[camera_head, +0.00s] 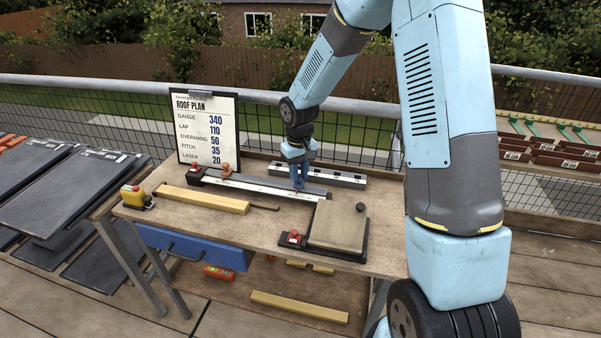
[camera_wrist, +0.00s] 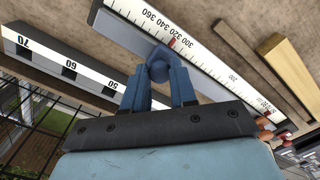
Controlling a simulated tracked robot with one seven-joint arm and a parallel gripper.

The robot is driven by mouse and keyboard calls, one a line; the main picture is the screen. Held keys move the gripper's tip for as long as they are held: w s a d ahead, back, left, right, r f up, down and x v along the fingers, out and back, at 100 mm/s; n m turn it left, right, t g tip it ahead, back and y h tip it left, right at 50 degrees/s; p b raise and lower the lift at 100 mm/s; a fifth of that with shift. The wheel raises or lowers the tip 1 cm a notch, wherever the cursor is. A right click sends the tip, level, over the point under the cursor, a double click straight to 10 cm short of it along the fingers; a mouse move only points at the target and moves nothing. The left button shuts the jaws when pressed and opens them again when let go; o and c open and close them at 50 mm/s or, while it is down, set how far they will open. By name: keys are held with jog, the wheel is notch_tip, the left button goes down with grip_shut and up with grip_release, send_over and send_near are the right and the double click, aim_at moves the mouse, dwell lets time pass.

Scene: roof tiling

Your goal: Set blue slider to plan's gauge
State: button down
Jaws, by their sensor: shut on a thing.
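The roof plan board (camera_head: 208,128) stands at the back left of the bench and reads GAUGE 340. The white gauge rule (camera_head: 262,187) lies across the bench in front of it. In the wrist view, the rule (camera_wrist: 215,68) shows inverted numbers, including 300, 320, 340 and 360. My gripper (camera_head: 299,184) is down at the rule's right part. In the wrist view, my gripper (camera_wrist: 158,82) is shut on the blue slider (camera_wrist: 158,65), its rounded knob between the fingers. A red mark (camera_wrist: 171,43) shows on the scale beside it, near 320 to 300. The slider's base is partly hidden.
A second rail (camera_head: 335,177) marked 50, 60 and 70 lies behind the rule. A yellow wooden batten (camera_head: 204,199), a yellow-black device (camera_head: 136,197) and a tile jig (camera_head: 338,226) with a red button are on the bench. Slates (camera_head: 68,190) are stacked at left.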

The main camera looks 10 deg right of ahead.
aim_at(305, 187)
jog(key=shift+d, duration=0.1)
jog(key=shift+s+d, duration=0.4)
jog(key=shift+d, duration=0.45)
jog(key=c, duration=0.9)
grip_release()
notch_tip(305, 187, up, 14)
jog(key=shift+f, duration=0.15)
jog(key=s+d+r+m+t, duration=0.1)
jog(key=s+d+r, duration=0.3)
jog(key=s, duration=0.5)
jog(key=s+d+r+m+t, duration=0.2)
jog(key=s+d+r, duration=0.2)
jog(key=s, duration=0.6)
jog(key=s+d+r+m+t, duration=0.1)
jog(key=s+d+r+t, duration=0.1)
jog(key=s+d+r, duration=0.2)
jog(key=s+r, duration=0.3)
jog(key=s, duration=0.2)
jog(key=shift+s+r+m+t, duration=0.3)
jog(key=shift+r, duration=0.1)
